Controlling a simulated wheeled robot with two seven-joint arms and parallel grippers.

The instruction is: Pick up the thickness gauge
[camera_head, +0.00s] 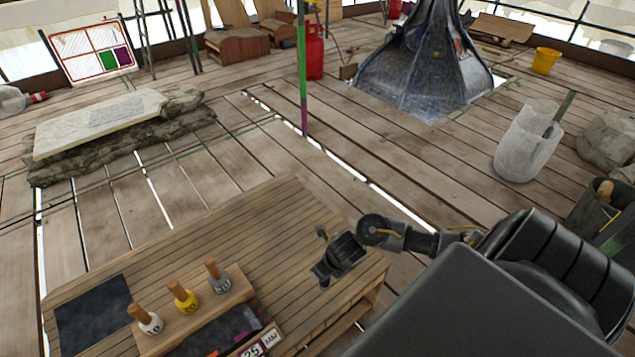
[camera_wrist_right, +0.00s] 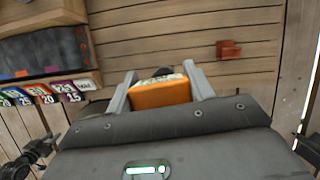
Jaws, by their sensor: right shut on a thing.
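An orange block with a pale, marked top edge, which looks like the thickness gauge (camera_wrist_right: 160,94), sits between the two grey fingers of my right gripper (camera_wrist_right: 166,84) in the right wrist view. The fingers are closed against its sides. In the head view my right gripper (camera_head: 325,268) is over the right end of the wooden bench (camera_head: 230,232), and I cannot make out the block there. Whether the block touches the bench is not clear.
Several wooden-handled numbered pieces (camera_head: 184,297) stand on a raised block on the bench. A dark tray (camera_wrist_right: 40,52) lies beside coloured numbered tags (camera_wrist_right: 45,95). A small red-brown piece (camera_wrist_right: 229,49) lies apart on the planks. The bench's back middle is clear.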

